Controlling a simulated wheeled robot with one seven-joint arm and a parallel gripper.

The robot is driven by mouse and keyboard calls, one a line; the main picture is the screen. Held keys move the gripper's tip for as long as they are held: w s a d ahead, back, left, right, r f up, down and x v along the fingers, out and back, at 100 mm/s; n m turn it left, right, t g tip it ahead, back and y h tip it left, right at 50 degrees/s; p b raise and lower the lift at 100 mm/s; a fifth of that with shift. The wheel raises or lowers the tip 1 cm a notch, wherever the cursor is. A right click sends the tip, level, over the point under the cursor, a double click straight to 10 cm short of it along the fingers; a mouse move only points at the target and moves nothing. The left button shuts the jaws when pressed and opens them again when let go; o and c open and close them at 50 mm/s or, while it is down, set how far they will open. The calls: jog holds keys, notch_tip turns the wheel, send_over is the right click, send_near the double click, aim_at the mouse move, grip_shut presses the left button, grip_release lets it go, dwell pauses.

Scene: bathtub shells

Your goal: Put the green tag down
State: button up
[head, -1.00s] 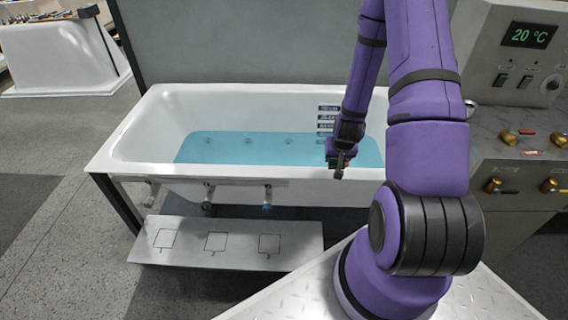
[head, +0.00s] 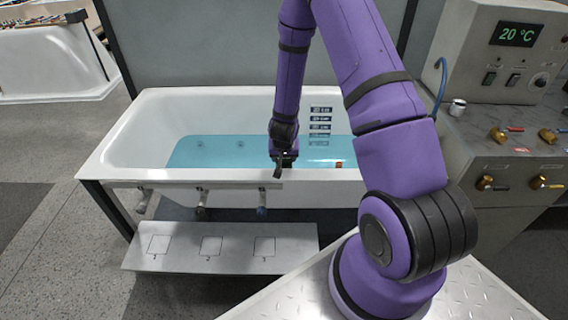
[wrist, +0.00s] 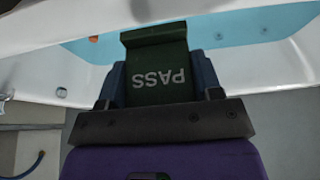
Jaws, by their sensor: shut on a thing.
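The green tag (wrist: 158,68) is a dark green piece marked PASS, upside down in the wrist view. My gripper (wrist: 160,84) is shut on it, with a finger at each side. In the head view my gripper (head: 281,166) is at the near side of the tub, over or close to its front rim; the tag is too small and dark to make out clearly there. The white bathtub (head: 120,150) holds blue water (head: 205,152).
A low shelf (head: 183,255) with outlined squares stands below the tub front. Several valve fittings (head: 201,200) hang under the rim. A small orange-red item (head: 339,164) shows near the water's right side. A control panel (head: 470,50) and counter with brass taps (head: 485,183) stand at right.

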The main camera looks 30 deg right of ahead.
aim_at(284, 162)
jog(key=shift+f, duration=1.75)
jog(key=shift+f, duration=0.15)
jog(key=o, duration=0.9)
